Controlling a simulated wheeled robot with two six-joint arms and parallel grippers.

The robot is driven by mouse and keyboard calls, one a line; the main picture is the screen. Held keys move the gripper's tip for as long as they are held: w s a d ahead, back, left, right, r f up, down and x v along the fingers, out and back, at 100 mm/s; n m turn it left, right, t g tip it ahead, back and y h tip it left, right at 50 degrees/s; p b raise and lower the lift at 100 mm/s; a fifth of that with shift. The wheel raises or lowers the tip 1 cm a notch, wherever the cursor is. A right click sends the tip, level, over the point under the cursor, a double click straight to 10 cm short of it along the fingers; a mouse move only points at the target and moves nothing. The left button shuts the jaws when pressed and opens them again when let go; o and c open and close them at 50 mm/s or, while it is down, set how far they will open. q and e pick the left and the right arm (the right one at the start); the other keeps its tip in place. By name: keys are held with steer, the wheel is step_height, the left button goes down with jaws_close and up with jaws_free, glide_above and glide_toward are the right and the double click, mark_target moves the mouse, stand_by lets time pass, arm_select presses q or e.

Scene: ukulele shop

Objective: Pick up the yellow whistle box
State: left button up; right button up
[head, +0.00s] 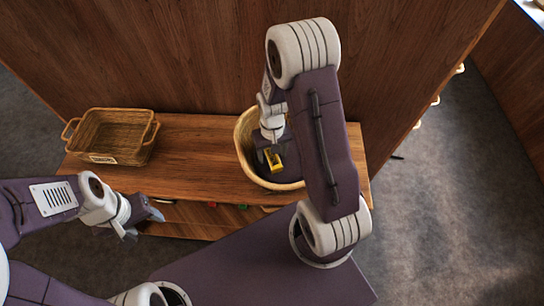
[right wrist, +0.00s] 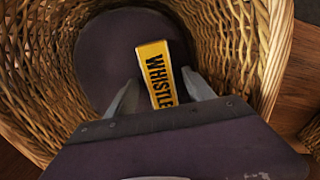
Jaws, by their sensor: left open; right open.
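The yellow whistle box (head: 275,161) is inside a round wicker basket (head: 242,130) on the wooden bench. In the right wrist view the box (right wrist: 156,72) shows black lettering reading "WHISTLE", and its near end is hidden by my gripper body. My right gripper (head: 268,152) reaches down into the basket. Its open fingers (right wrist: 163,90) stand on the left and right of the box's near part; whether they touch it I cannot tell. My left gripper (head: 143,217) is open and empty in front of the bench, left of the basket.
A rectangular wicker basket (head: 105,135) with handles stands at the bench's left end. The wooden bench (head: 195,150) is bare between the two baskets. A wooden panel (head: 170,60) rises behind it. The round basket's woven wall (right wrist: 45,75) surrounds my right gripper.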

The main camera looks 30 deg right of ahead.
mark_target(271, 154)
steer(key=shift+w, duration=0.15)
steer(key=c, duration=0.7)
jaws_close()
steer(key=shift+r, duration=0.15)
steer(key=shift+r, duration=0.3)
step_height(271, 154, up, 3)
steer(key=shift+w+f, duration=0.1)
steer(key=s+d+r+b, duration=0.1)
steer(key=s+d+r, duration=0.5)
steer(key=s, duration=0.4)
steer(key=shift+r, duration=0.65)
